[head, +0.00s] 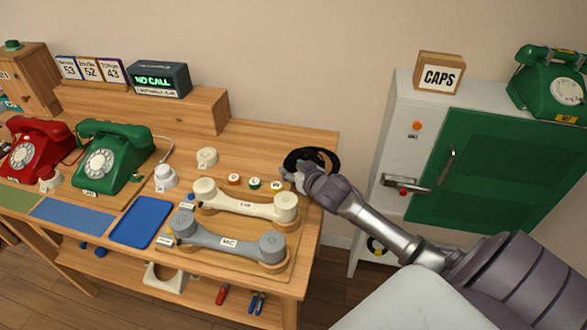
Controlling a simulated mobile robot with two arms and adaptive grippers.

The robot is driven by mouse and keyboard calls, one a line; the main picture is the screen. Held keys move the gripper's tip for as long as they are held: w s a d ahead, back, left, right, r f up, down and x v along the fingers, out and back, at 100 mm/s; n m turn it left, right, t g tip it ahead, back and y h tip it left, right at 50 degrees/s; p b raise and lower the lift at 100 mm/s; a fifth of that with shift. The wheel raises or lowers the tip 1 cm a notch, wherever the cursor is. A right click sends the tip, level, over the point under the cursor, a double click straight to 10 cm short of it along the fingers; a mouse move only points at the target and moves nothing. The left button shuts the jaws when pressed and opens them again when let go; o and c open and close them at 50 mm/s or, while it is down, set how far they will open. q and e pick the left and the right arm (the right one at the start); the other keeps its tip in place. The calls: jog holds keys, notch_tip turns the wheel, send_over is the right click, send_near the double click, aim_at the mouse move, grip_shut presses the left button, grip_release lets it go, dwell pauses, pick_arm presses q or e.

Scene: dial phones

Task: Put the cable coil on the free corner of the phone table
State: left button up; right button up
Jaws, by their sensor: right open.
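The cable coil (326,155) is a black ring at the back right corner of the wooden phone table (275,136). It seems to lie on the tabletop; the gripper and wrist hide its front part. My right gripper (292,172) is open at the coil's front left side, its fingers pointing left. I cannot tell whether the fingers touch the coil. My left gripper is not in view.
A cream handset (244,203) and a grey handset (226,234) lie on a board in front of the gripper. Small round caps (254,183) sit close to its fingers. Green (112,160) and red phones (38,150) stand left. A white cabinet (393,150) stands right of the table.

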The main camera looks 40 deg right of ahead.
jog(key=v, duration=1.2)
jog(key=shift+r, duration=0.1)
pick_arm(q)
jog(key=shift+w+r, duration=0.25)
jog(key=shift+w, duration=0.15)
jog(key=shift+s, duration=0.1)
